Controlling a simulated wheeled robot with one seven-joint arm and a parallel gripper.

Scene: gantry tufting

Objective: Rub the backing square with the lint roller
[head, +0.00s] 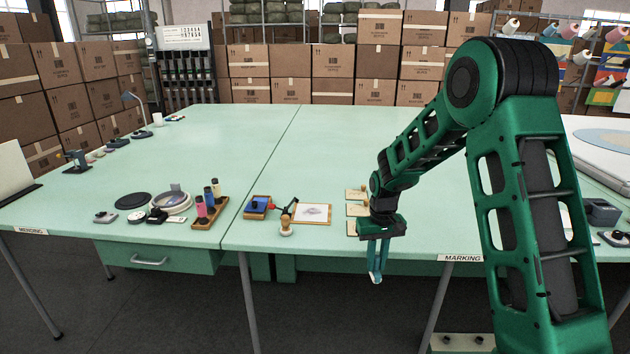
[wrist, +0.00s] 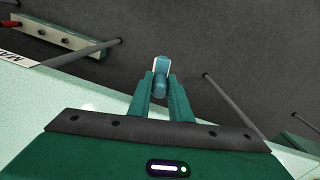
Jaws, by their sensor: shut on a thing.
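My gripper (head: 377,262) points down at the front edge of the marking table, with the dark floor behind its fingertips. In the wrist view its fingers (wrist: 160,95) are shut on a small teal and white thing, seemingly the lint roller (wrist: 160,68), seen nearly end-on. Most of it is hidden by the fingers. A wood-edged white square with a grey smudge, seemingly the backing square (head: 313,213), lies flat on the table to the left of my gripper. They are well apart.
Left of the square stand a wooden stamp (head: 286,227) and a blue pad (head: 257,207). Small tan cards (head: 356,210) lie beside my gripper. A wooden rack (head: 211,213) with coloured bottles is farther left. The table (head: 340,145) behind is clear.

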